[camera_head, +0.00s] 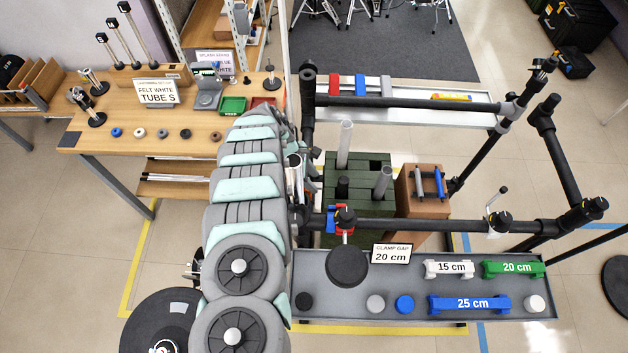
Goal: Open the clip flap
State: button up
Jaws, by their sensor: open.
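A dark clamp with red and blue parts (343,222) sits on the near black rail, just right of my arm. A round black disc (347,266) hangs below it. A clip flap cannot be told apart on it at this size. Another clamp with a lever (497,219) stands farther right on the same rail. My grey and mint arm fills the middle of the view, folded, with its far end beside the left end of the rails. My gripper's fingers cannot be made out; my own arm links hide that area.
A grey tray (391,313) holds bars marked 15, 20 and 25 cm and several round pads. A sign (391,253) reads "CLAMP GAP 20 cm". A green crate (330,185) stands between the rails. A wooden table (140,143) with small parts stands left.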

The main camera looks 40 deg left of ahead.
jog(key=shift+x, duration=0.8)
grip_shut()
jog(key=shift+r, duration=0.1)
dwell(0.9)
